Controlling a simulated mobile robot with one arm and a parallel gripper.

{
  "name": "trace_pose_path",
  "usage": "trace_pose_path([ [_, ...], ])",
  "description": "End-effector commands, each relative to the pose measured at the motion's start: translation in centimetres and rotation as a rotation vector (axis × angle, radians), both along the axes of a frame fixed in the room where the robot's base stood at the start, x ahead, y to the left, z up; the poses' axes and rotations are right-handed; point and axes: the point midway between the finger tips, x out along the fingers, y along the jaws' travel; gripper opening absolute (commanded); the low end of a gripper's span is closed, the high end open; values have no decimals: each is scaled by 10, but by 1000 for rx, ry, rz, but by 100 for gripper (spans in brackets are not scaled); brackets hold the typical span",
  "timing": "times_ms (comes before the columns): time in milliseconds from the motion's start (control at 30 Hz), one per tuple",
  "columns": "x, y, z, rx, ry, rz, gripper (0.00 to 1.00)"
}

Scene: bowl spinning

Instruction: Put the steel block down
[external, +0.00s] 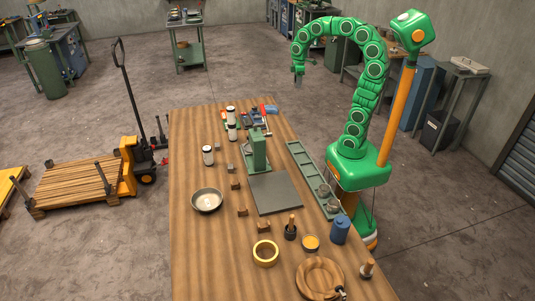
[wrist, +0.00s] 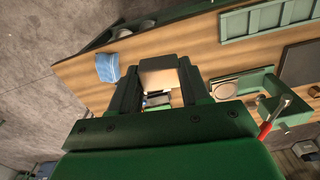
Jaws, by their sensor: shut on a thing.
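My gripper (external: 298,72) hangs at the end of the curved green arm, high above the far right end of the wooden table. In the wrist view my gripper (wrist: 158,85) is shut on a small block, taken to be the steel block (wrist: 158,64), held between its two dark fingers. The block looks grey on top and tan on the face toward the camera. It is clear of the table. In the external view it is too small to make out.
The wooden table (external: 195,255) holds a dark flat plate (external: 275,193), a green press (external: 259,155), a metal bowl (external: 207,200), a long green tray (external: 305,170), white-and-black cylinders (external: 208,155), small blocks (external: 242,211), a yellow ring (external: 265,252) and a blue container (external: 340,229). Bare wood shows at the front left.

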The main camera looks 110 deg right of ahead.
Motion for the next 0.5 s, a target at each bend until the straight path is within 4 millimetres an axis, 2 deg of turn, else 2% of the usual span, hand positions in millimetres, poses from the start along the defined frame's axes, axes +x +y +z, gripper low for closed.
trace_pose_path([
  [67,3,0,15,-1,-3,6,5],
  [267,42,2,17,-1,1,117,5],
  [500,99,13,24,0,3,273,5],
])
